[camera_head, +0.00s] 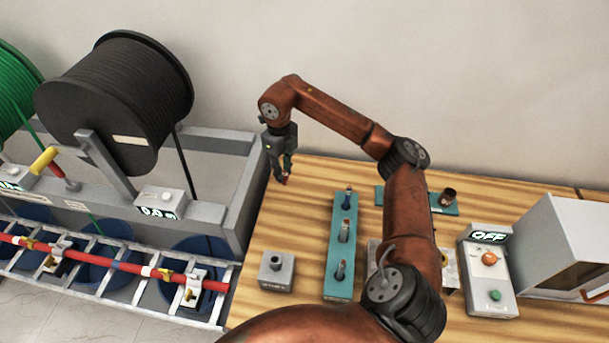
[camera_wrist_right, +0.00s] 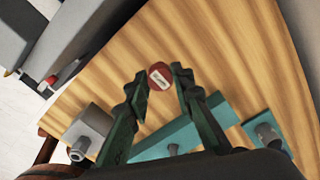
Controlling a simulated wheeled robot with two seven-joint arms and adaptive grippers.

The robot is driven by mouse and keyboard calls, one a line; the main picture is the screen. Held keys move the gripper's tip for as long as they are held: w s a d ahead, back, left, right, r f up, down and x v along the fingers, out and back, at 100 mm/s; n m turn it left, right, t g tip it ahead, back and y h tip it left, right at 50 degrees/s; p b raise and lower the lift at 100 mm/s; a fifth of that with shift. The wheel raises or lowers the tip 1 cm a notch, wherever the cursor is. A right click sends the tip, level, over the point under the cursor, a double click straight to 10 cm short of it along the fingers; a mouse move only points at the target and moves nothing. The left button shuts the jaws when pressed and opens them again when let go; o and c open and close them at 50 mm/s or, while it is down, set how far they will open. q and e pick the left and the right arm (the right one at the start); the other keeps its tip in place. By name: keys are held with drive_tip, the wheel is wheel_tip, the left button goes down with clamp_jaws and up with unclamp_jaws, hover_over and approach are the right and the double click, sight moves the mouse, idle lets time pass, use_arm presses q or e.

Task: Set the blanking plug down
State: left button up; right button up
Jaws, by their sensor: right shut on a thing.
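The blanking plug (camera_head: 285,181) is a small red piece at the tips of my right gripper (camera_head: 283,171), at the back left of the wooden table. In the right wrist view the plug (camera_wrist_right: 160,76) shows as a red disc with a pale label between the fingertips of my right gripper (camera_wrist_right: 160,80). The gripper is shut on it and points down. Bare wood lies around the plug; whether it touches the table or hangs above it I cannot tell. My left gripper is not in view.
A teal rack (camera_head: 342,262) with several upright pieces stands right of the gripper. A grey block with a socket (camera_head: 277,270) is nearer the front. A teal plate (camera_head: 444,209), a control box (camera_head: 488,268) and a white cabinet (camera_head: 562,240) stand further right. Cable reels (camera_head: 115,95) are left.

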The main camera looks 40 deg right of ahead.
drive_tip(key=w+d+f, duration=0.1)
drive_tip(key=d+f, duration=0.1)
drive_tip(key=f, duration=0.1)
drive_tip(key=w+d+f, duration=0.1)
drive_tip(key=d+f, duration=0.2)
drive_tip(key=f, duration=0.1)
drive_tip(key=w+d+f+p, duration=0.1)
drive_tip(key=d+f, duration=0.2)
drive_tip(key=shift+d+f, duration=0.25)
drive_tip(key=shift+f, duration=0.15)
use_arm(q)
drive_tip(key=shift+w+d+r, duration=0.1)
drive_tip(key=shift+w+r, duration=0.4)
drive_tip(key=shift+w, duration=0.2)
use_arm(e)
drive_tip(key=shift+s, duration=0.1)
drive_tip(key=o, duration=0.4)
drive_tip(key=shift+f, duration=0.15)
drive_tip(key=o, duration=0.4)
drive_tip(key=shift+o, duration=0.2)
